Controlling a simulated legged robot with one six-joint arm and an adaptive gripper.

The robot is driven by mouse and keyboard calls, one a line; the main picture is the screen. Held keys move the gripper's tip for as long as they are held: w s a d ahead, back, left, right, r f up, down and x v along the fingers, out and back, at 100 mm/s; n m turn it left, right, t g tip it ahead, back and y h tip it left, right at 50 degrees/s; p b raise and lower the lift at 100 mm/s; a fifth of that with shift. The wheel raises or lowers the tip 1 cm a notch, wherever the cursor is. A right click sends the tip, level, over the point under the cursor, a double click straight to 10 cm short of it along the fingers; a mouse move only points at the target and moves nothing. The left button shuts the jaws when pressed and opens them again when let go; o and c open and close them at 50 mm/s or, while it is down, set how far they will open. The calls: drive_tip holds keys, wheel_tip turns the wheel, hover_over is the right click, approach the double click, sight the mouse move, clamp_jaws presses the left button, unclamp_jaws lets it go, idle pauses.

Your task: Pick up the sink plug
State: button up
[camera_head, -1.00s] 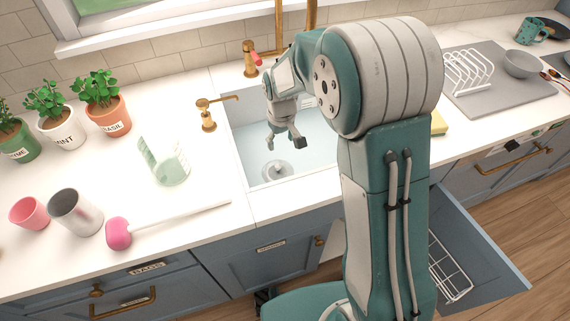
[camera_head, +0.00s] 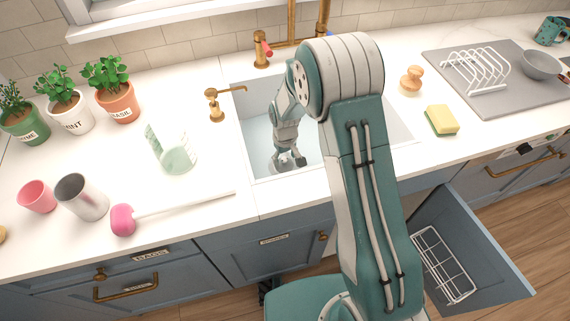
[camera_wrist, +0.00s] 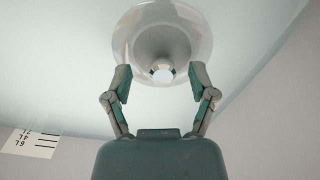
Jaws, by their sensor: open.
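The sink plug (camera_wrist: 162,42) is a pale, shiny disc with a raised middle and a small knob, and it shows at the top of the wrist view. In the head view the plug (camera_head: 285,156) is low in the sink and mostly hidden by my gripper (camera_head: 288,162). My gripper (camera_wrist: 161,74) is open, with one finger on each side of the plug's middle. The fingers look apart from the knob, with a gap on both sides. The height of the fingertips above the plug is hard to tell.
The pale sink basin (camera_head: 257,138) surrounds my gripper, with a brass tap (camera_head: 291,30) behind. A soap dispenser (camera_head: 215,104) and clear glass container (camera_head: 176,155) stand left. A yellow sponge (camera_head: 441,121) and wooden-handled brush (camera_head: 411,80) are right. A cabinet door (camera_head: 480,245) hangs open below.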

sight(284, 158)
drive_tip(key=shift+a+f, duration=0.25)
drive_tip(key=shift+f, duration=0.45)
drive_tip(key=shift+d, duration=0.15)
clamp_jaws()
drive_tip(key=shift+r, duration=0.1)
wheel_tip(284, 158, up, 10)
drive_tip(key=shift+r, duration=0.1)
